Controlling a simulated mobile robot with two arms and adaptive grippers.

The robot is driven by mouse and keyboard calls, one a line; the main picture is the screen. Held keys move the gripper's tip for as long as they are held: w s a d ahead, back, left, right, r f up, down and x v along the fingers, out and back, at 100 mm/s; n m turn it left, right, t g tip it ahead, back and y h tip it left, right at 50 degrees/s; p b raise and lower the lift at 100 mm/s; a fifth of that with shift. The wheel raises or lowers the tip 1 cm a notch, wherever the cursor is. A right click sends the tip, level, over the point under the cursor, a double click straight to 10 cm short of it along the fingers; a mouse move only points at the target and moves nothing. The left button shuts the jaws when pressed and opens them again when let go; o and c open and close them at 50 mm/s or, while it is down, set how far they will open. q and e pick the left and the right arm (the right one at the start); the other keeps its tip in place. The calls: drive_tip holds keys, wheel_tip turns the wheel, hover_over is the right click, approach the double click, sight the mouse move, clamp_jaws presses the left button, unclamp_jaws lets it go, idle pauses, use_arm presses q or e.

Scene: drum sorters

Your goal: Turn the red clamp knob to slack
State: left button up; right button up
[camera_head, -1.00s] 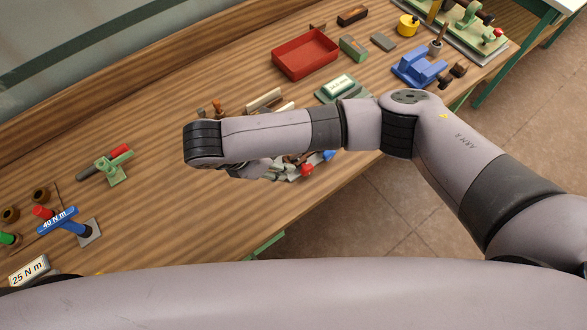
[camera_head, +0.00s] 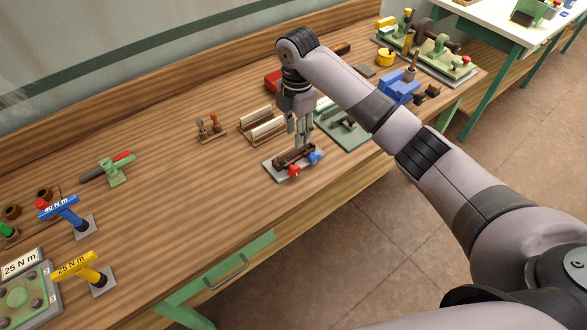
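The red clamp knob (camera_head: 294,170) sits on the near side of a small dark-brown fixture on a grey base plate (camera_head: 276,172), near the table's front edge. A blue knob (camera_head: 314,157) sits to its right on the same fixture. My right gripper (camera_head: 299,138) points down over the back of the fixture, behind and above the red knob. Its fingers look apart, with nothing visible between them. Whether the fingertips touch the fixture is hard to tell. My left gripper is not in view.
A rack with pale rollers (camera_head: 262,127) and a green-grey plate (camera_head: 345,131) lie close to the fixture. A red tray (camera_head: 272,80) is partly behind my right arm. Torque tools (camera_head: 75,268) stand at the left.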

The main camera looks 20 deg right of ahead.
sight(296, 166)
wheel_tip(296, 166, down, 13)
drive_tip(key=shift+s+f+p, duration=0.1)
drive_tip(key=shift+f+p, duration=0.1)
drive_tip(key=shift+p, duration=0.95)
drive_tip(key=shift+f, duration=0.4)
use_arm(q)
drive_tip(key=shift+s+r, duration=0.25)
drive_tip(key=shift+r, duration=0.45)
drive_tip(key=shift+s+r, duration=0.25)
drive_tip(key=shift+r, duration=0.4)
use_arm(e)
drive_tip(key=shift+f, duration=0.3)
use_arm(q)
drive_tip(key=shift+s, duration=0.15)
use_arm(e)
clamp_jaws()
